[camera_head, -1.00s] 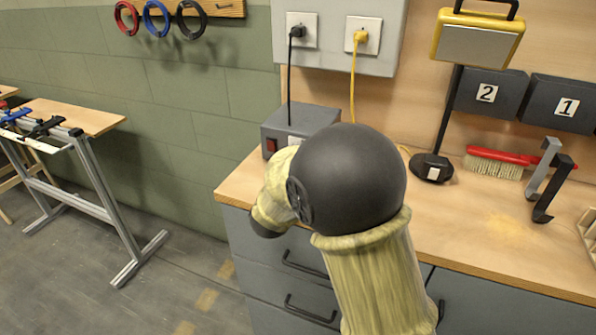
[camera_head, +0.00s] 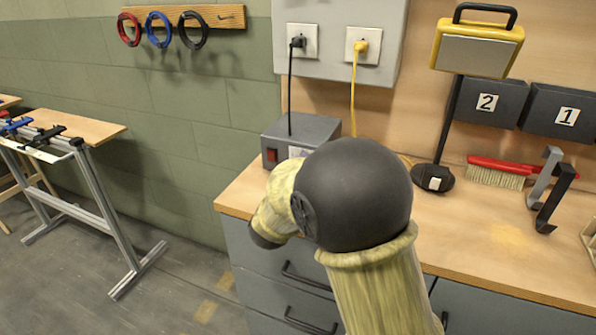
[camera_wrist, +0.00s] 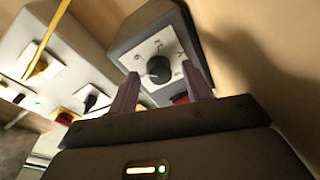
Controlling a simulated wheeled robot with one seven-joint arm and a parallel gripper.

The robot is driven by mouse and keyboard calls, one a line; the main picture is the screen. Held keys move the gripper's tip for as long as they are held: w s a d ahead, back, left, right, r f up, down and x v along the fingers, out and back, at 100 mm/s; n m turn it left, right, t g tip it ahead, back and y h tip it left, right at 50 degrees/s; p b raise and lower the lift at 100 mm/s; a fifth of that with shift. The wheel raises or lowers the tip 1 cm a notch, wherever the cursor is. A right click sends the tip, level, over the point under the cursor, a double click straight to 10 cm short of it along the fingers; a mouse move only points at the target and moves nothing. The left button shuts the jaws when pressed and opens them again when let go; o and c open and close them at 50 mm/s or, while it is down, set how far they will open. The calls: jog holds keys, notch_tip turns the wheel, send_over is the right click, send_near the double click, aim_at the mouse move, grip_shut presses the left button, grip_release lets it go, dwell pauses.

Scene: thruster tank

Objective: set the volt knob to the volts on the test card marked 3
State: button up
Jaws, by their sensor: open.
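The dark round volt knob (camera_wrist: 159,69) sits on a white dial plate (camera_wrist: 148,52) on the face of a grey box in the wrist view; the dial marks are too small to read. The same grey box (camera_head: 318,128), with a red switch (camera_head: 271,155), stands on the bench in the head view, where my arm hides the knob. My gripper (camera_wrist: 160,90) is open, its fingers left and right of the knob in the picture; I cannot tell whether they touch it. No card marked 3 is in view.
Black and yellow plugs sit in wall sockets (camera_head: 362,45) above the grey box. A yellow lamp (camera_head: 478,48), a red brush (camera_head: 497,170) and hooks stand on the bench's right side.

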jog(key=v, duration=1.7)
jog(key=shift+s+b, duration=0.2)
jog(key=shift+b, duration=0.1)
jog(key=shift+a, duration=0.15)
jog(key=a+n+h+p, duration=0.1)
jog(key=n+p, duration=0.1)
jog(key=n, duration=0.4)
jog(key=n+p, duration=0.2)
jog(key=n, duration=0.5)
jog(key=w+a+n+h+p, duration=0.1)
jog(key=n+p, duration=0.1)
jog(key=n, duration=0.5)
jog(key=shift+a+f+h, duration=0.3)
jog(key=shift+f, duration=0.1)
jog(key=b+x, duration=0.1)
jog(key=x, duration=0.7)
jog(key=b+x, duration=0.1)
jog(key=x, duration=0.8)
jog(key=shift+w+d+f, duration=0.1)
jog(key=shift+w+f, duration=0.1)
jog(key=shift+f, duration=0.05)
